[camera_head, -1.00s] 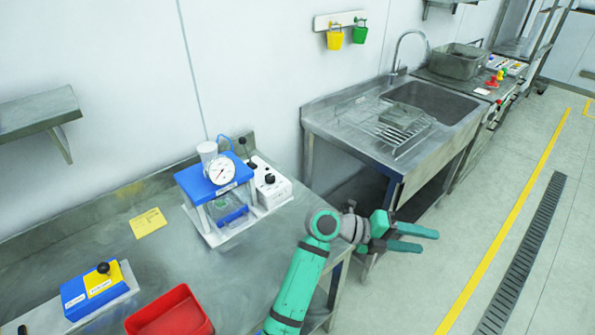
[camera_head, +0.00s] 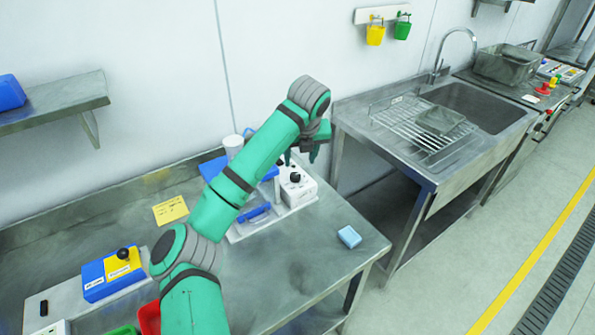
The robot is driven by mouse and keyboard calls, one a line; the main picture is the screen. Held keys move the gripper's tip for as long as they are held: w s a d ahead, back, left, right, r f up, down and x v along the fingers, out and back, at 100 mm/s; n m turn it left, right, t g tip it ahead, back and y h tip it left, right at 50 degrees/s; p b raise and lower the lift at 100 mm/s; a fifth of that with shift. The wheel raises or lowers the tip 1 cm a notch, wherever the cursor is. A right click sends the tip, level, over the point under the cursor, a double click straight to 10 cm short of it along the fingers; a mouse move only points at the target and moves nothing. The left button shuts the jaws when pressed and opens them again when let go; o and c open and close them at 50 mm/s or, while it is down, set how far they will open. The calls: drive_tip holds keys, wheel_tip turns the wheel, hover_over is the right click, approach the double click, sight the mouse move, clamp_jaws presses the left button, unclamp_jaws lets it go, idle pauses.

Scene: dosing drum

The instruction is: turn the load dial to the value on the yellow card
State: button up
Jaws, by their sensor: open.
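The yellow card (camera_head: 170,210) lies flat on the steel bench, left of the blue-topped press; its writing is too small to read. A white box (camera_head: 301,192) with a black knob (camera_head: 295,178), which looks like the load dial, stands at the press's right side. Its setting cannot be read. My gripper (camera_head: 300,158) is open and empty, fingers down, just above and behind the knob as seen here, apparently not touching it. My arm hides the press's round gauge and much of its blue top (camera_head: 211,167).
A blue and yellow box with a black knob (camera_head: 122,254) and a red bin (camera_head: 149,318) are at the left front. A blue sponge (camera_head: 349,237) lies near the bench's right edge. A steel sink (camera_head: 480,105) stands beyond. The bench's front middle is clear.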

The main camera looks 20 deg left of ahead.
sight(296, 175)
drive_tip(key=x, duration=1)
drive_tip(key=shift+w+a, duration=0.2)
drive_tip(key=shift+a, duration=0.15)
drive_tip(key=shift+a+f, duration=0.1)
drive_tip(key=shift+f, duration=0.15)
drive_tip(key=c, duration=1)
